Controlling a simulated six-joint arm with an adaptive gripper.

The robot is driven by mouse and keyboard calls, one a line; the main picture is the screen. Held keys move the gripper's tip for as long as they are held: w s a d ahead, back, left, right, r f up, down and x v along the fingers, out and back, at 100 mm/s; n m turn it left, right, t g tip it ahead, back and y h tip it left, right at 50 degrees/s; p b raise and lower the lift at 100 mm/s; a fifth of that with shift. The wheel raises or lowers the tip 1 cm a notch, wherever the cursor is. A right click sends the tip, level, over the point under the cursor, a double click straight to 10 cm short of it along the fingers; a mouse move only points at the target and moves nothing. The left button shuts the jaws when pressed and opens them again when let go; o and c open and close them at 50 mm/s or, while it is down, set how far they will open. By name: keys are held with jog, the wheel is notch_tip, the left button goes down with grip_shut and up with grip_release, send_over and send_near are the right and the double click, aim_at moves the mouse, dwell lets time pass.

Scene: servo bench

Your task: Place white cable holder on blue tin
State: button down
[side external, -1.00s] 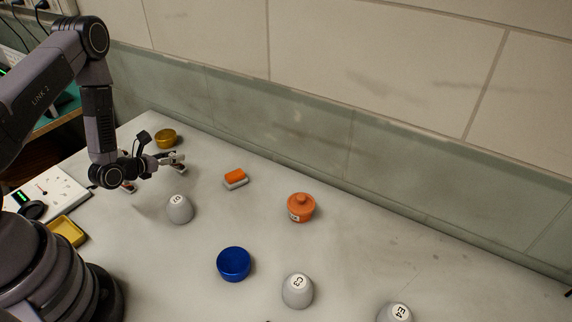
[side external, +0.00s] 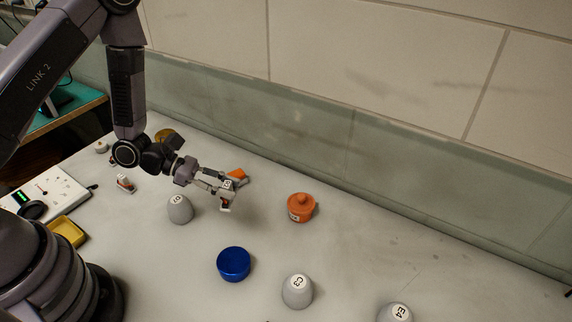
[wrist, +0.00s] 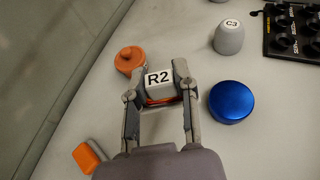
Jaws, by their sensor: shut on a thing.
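The white cable holder (wrist: 159,80), marked R2 with an orange-red cable coil on it, is between the fingertips of my gripper (wrist: 160,96) in the wrist view. My gripper is shut on it. In the side external view my gripper (side external: 228,190) holds the cable holder (side external: 225,206) in the air, behind and above the blue tin. The blue tin (side external: 233,264) stands on the bench with its flat top clear; in the wrist view the blue tin (wrist: 231,101) is to the right of the gripper, apart from it.
An orange lidded pot (side external: 301,207) stands right of the gripper. An orange block (side external: 239,174) is partly hidden behind it. Grey cups (side external: 180,210), (side external: 298,291) and (side external: 396,312) stand around. A small white-and-red item (side external: 125,183) and yellow tray (side external: 67,231) are at left.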

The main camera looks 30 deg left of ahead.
aim_at(233, 260)
jog(key=s+d+m+g+h, duration=0.1)
jog(key=s+d+m+g, duration=0.4)
jog(key=s+d, duration=0.15)
jog(key=shift+g, duration=0.3)
jog(key=f, duration=0.7)
jog(key=shift+s+a+f, duration=0.25)
jog(key=shift+s+a, duration=0.1)
jog(key=shift+a, duration=0.05)
jog(key=shift+f, duration=0.1)
jog(key=c, duration=0.9)
grip_release()
jog(key=shift+o, duration=0.2)
